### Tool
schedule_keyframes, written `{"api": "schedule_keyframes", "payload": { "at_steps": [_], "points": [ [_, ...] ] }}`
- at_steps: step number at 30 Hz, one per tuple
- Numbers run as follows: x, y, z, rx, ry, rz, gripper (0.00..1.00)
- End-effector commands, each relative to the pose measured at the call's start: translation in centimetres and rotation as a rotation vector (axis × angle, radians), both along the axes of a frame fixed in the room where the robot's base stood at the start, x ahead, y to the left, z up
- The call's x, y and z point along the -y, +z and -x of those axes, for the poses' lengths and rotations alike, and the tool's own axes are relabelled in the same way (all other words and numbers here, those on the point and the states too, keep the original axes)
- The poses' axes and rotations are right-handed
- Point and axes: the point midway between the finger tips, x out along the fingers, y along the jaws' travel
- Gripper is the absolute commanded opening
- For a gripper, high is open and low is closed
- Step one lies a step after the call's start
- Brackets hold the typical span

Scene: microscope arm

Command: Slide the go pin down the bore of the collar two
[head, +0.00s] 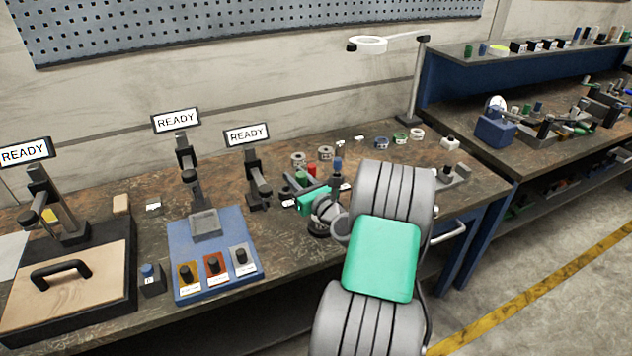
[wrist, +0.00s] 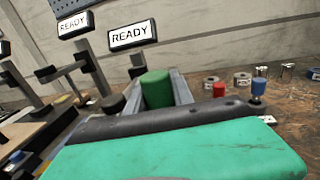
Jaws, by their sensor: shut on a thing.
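My gripper (head: 297,183) is low over the middle of the bench. In the wrist view its jaws (wrist: 158,82) are shut on a green cylinder (wrist: 156,91), which looks like the handle of the go pin. The pin's lower part is hidden behind my gripper body. Two grey ring-shaped collars stand on the bench beyond the gripper: one on the left (head: 298,159) and one on the right (head: 325,153). They also show in the wrist view, left (wrist: 210,83) and right (wrist: 241,80). I cannot read which is collar two. The held pin is apart from both.
A red-topped piece (wrist: 219,90) and a blue-topped piece (wrist: 258,87) stand right of the gripper. A black stand with a READY sign (head: 246,134) is close on the left. Small rings (head: 400,138) and a lamp post (head: 416,85) are farther right.

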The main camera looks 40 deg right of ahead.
Motion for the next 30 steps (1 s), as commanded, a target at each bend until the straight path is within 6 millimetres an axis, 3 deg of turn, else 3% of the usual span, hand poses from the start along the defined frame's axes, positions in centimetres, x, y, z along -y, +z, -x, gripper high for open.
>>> {"api": "schedule_keyframes", "payload": {
  "at_steps": [1,3,7,20,30],
  "points": [
    [2.3,-0.7,0.4,0.002,-0.032,0.002,0.0],
    [4.5,-0.9,0.9,0.004,-0.062,0.001,0.0],
    [6.3,-1.1,1.3,0.004,-0.087,0.0,0.0],
    [6.2,-0.8,1.4,0.003,-0.087,-0.001,0.0],
    [6.2,-4.7,1.4,0.002,-0.086,-0.002,0.0]
  ]
}}
